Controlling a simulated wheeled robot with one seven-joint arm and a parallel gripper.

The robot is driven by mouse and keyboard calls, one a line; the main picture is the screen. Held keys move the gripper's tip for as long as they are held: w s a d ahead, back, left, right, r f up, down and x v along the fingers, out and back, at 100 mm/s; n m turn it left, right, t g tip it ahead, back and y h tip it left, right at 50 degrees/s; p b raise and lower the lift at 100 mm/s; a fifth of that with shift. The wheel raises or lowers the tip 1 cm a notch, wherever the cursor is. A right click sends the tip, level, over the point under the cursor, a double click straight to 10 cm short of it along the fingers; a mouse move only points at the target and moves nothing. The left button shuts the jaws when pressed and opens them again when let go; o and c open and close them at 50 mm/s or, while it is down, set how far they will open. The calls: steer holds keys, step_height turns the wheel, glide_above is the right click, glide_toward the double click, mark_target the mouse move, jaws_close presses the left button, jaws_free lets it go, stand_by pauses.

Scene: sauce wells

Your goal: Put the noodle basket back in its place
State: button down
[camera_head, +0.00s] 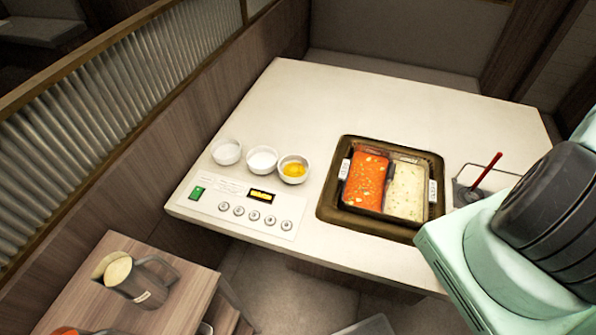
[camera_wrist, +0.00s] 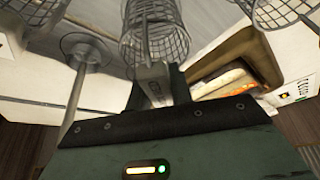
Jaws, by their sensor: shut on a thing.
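In the wrist view, a wire-mesh noodle basket (camera_wrist: 155,32) is at the top middle, straight ahead of my gripper (camera_wrist: 157,85). The dark jaws are shut on its grey handle. The basket's far end is cut off by the frame's top edge. A second wire basket (camera_wrist: 278,12) is at the upper right, partly out of frame and apart from my jaws. In the head view, my arm covers the right side and neither my gripper nor the held basket shows. The basket's place cannot be made out for certain.
A divided pot of red soup (camera_head: 366,182) and pale soup (camera_head: 407,192) sits in the table (camera_head: 330,105). Small bowls (camera_head: 262,160) stand left. A red-handled utensil (camera_head: 487,170) is near my arm. In the wrist view, a round-ended utensil (camera_wrist: 88,52) is left.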

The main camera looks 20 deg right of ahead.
steer(key=shift+f, duration=0.35)
stand_by(0.3)
steer(key=shift+c, duration=1.9)
jaws_free()
steer(key=shift+r, duration=0.15)
step_height(320, 180, up, 11)
steer(key=p, duration=0.8)
steer(key=shift+p, duration=0.4)
